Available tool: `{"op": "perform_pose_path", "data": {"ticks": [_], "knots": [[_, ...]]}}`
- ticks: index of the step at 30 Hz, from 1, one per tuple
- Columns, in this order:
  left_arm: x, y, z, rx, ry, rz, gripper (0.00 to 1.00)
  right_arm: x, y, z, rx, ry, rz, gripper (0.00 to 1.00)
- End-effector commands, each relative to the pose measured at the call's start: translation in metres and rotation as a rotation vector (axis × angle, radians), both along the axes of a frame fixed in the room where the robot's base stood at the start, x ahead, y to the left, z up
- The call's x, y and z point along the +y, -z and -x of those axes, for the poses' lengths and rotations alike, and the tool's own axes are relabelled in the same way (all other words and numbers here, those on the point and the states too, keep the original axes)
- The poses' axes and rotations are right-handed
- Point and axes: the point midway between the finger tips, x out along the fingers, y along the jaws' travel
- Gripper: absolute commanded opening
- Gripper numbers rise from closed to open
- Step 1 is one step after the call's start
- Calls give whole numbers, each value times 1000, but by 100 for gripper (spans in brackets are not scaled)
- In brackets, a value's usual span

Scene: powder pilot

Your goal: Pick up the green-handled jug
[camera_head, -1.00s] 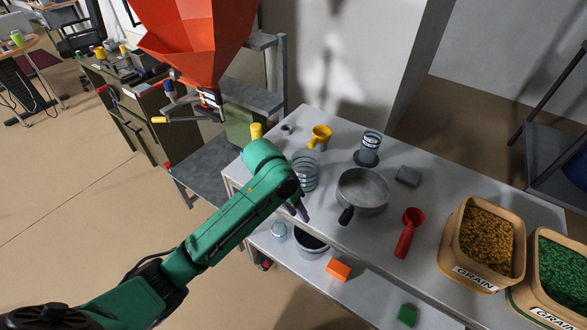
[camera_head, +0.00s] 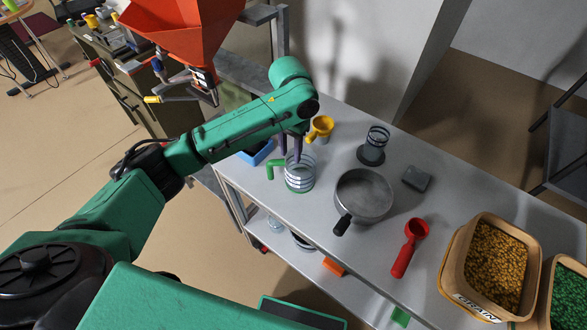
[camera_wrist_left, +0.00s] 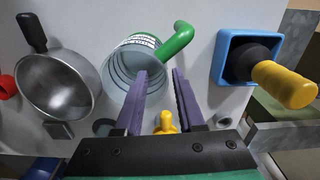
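The green-handled jug (camera_head: 301,180) stands on the grey table, clear-walled with dark bands and its green handle (camera_head: 275,168) pointing left. In the left wrist view the jug (camera_wrist_left: 125,62) is at upper middle, open mouth visible, with its handle (camera_wrist_left: 180,40) toward the upper right. My left gripper (camera_head: 291,146) has purple fingers pointing down by the jug's rim. In the left wrist view the gripper (camera_wrist_left: 160,74) is open; one finger overlaps the jug and the other is right of it, below the handle in the picture. Contact cannot be told. My right gripper is not in view.
A metal pan (camera_head: 364,194), red scoop (camera_head: 411,245), yellow cup (camera_head: 322,127), dark-based coil jar (camera_head: 374,145) and grey block (camera_head: 417,178) share the table. A blue holder with a yellow-handled tool (camera_wrist_left: 284,84) is near the jug. Grain bins (camera_head: 494,265) stand right; an orange hopper (camera_head: 190,35) stands behind.

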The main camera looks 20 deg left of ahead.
Motion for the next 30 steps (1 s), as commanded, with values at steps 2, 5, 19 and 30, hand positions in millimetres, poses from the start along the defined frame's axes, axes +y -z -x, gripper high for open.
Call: {"op": "perform_pose_path", "data": {"ticks": [2,5,19,30], "knots": [[0,11,0,1,-1,0,38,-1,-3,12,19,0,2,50],[1,22,1,2,0,-1,38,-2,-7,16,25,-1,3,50],[1,68,4,-3,2,0,34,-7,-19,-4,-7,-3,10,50],[1,68,4,-3,1,1,0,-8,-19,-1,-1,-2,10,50]]}}
